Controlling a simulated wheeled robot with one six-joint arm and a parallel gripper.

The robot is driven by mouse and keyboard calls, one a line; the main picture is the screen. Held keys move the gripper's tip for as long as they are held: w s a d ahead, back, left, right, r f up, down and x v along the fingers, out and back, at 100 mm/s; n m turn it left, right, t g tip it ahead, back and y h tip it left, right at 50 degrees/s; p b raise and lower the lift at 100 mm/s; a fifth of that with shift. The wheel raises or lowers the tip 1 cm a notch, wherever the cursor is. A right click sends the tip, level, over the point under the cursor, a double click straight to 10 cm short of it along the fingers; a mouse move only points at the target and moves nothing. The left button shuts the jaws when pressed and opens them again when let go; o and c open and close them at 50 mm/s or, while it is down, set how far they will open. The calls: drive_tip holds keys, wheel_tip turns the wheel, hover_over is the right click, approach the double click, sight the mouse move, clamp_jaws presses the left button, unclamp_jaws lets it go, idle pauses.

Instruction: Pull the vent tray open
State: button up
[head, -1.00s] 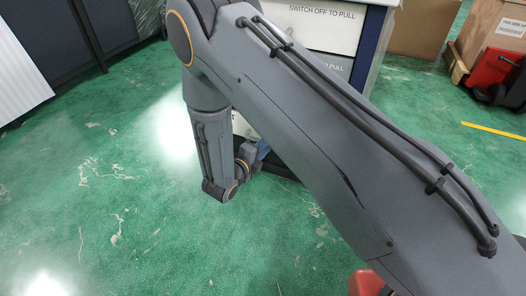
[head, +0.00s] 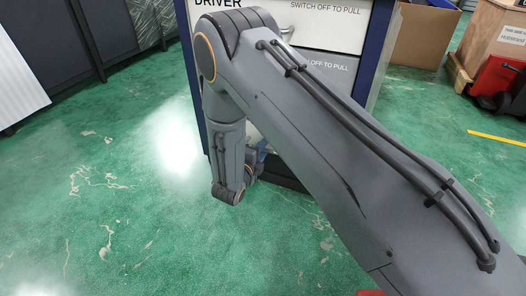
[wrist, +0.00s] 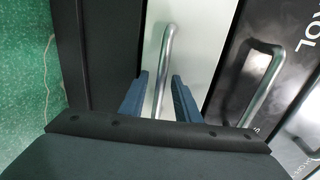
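A pale drawer front (wrist: 190,50) with an upright-looking silver bar handle (wrist: 166,62) fills the middle of the wrist view. No label on it is readable, so I cannot confirm that it is the vent tray. My gripper (wrist: 158,92) has its two blue fingers apart, one on each side of the handle, with gaps showing. In the head view my arm hides most of the gripper and the lower cabinet front.
A dark panel with its own bar handle (wrist: 262,85) lies to the right in the wrist view. A cardboard box (head: 425,35) and a red object (head: 495,75) stand right of the cabinet. Open green floor (head: 130,190) lies to the left.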

clamp_jaws()
drive_tip(key=shift+s, duration=0.1)
